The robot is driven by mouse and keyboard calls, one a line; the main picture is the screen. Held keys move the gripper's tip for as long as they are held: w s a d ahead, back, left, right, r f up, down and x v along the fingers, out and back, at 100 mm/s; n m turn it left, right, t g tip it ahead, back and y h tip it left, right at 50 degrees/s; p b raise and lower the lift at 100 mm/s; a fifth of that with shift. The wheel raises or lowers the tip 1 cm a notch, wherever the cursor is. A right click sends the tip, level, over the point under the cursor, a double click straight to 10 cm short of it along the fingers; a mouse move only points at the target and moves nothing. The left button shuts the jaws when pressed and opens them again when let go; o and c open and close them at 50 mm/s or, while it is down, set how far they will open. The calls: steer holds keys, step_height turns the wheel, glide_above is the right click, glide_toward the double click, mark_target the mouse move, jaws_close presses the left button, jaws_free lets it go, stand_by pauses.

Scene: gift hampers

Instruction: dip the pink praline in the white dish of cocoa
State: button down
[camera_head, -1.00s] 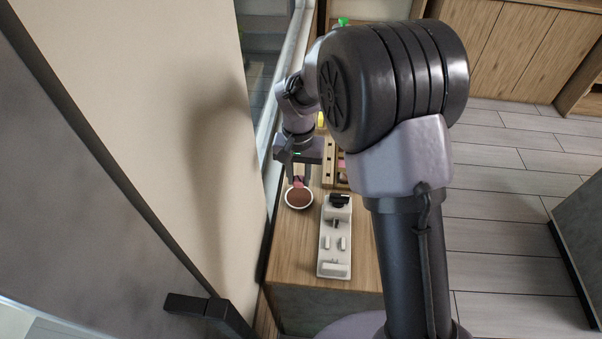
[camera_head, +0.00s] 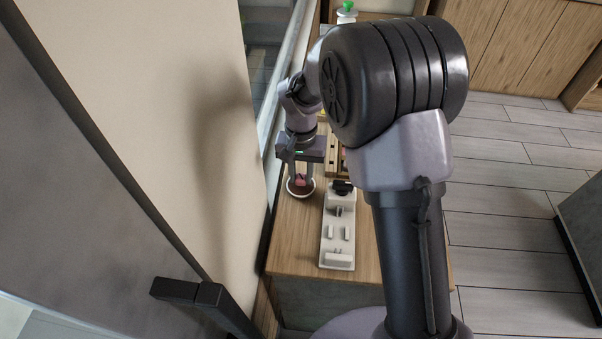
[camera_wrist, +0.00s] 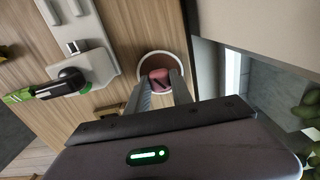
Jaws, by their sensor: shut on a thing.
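The pink praline (camera_head: 300,181) is between the fingers of my gripper (camera_head: 301,182), which is shut on it. It also shows between the fingertips in the wrist view (camera_wrist: 159,78). The white dish of cocoa (camera_head: 291,190) stands on the wooden counter, with brown cocoa inside a pale rim. In the wrist view the dish (camera_wrist: 142,58) surrounds the praline and fingertips. The praline is over or in the dish; whether it touches the cocoa I cannot tell. The fingers hide part of the dish.
A white fixture (camera_head: 338,235) with small upright pieces and a black part stands just right of the dish. A wooden tray (camera_head: 333,160) is behind it, partly hidden by my arm. The wall and window frame (camera_head: 274,130) run close on the left.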

mark_target(301, 177)
steer(key=shift+f+b, duration=0.35)
steer(key=shift+f, duration=0.25)
stand_by(1.1)
steer(key=shift+r, duration=0.1)
step_height(301, 177, up, 7)
steer(key=p, duration=0.6)
stand_by(0.4)
